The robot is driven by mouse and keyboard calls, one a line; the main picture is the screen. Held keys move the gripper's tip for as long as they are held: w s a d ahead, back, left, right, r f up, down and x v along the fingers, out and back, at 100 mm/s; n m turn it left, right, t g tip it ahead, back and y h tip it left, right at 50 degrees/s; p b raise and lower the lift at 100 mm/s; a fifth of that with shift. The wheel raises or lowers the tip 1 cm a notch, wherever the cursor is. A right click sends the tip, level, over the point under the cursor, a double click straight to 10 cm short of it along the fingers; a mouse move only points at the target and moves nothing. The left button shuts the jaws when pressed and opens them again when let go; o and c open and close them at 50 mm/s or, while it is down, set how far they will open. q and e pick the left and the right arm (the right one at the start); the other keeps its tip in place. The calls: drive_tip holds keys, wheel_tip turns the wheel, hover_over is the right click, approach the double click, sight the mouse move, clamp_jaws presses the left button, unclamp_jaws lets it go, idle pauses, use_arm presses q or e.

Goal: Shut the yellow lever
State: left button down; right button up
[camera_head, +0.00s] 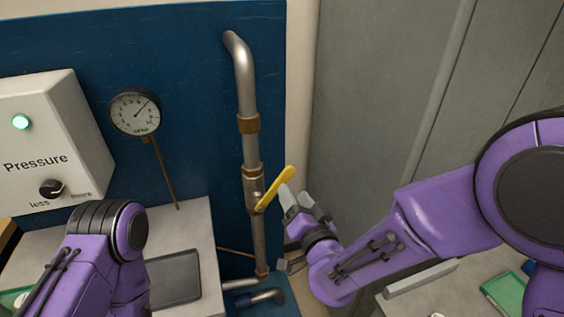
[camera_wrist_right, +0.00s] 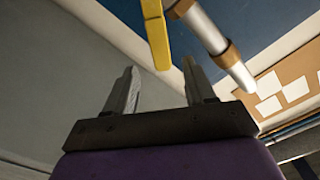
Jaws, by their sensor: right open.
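The yellow lever (camera_head: 275,187) is on a brass valve (camera_head: 253,187) in a vertical metal pipe (camera_head: 246,95). It slants from the valve up to the right, at an angle to the pipe. My right gripper (camera_head: 298,196) is open, just right of the lever, with its fingers pointing up toward it. In the right wrist view, the lever (camera_wrist_right: 155,35) hangs in from the top, its end close to the gap between the open fingertips (camera_wrist_right: 160,72). Whether a finger touches it, I cannot tell. My left arm shows at lower left, but its gripper is not visible.
A round gauge (camera_head: 135,111) and a white Pressure box (camera_head: 45,140) with a lit green lamp and black knob are on the blue panel (camera_head: 190,60). A dark tablet-like slab (camera_head: 174,278) lies on the bench. Grey panels (camera_head: 390,80) stand at right.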

sight(285, 179)
drive_tip(key=p+x, duration=0.3)
drive_tip(key=x, duration=0.6)
drive_tip(key=shift+w+a, duration=0.15)
drive_tip(key=shift+w, duration=0.15)
drive_tip(key=shift+c, duration=0.3)
drive_tip(key=shift+f, duration=0.1)
clamp_jaws()
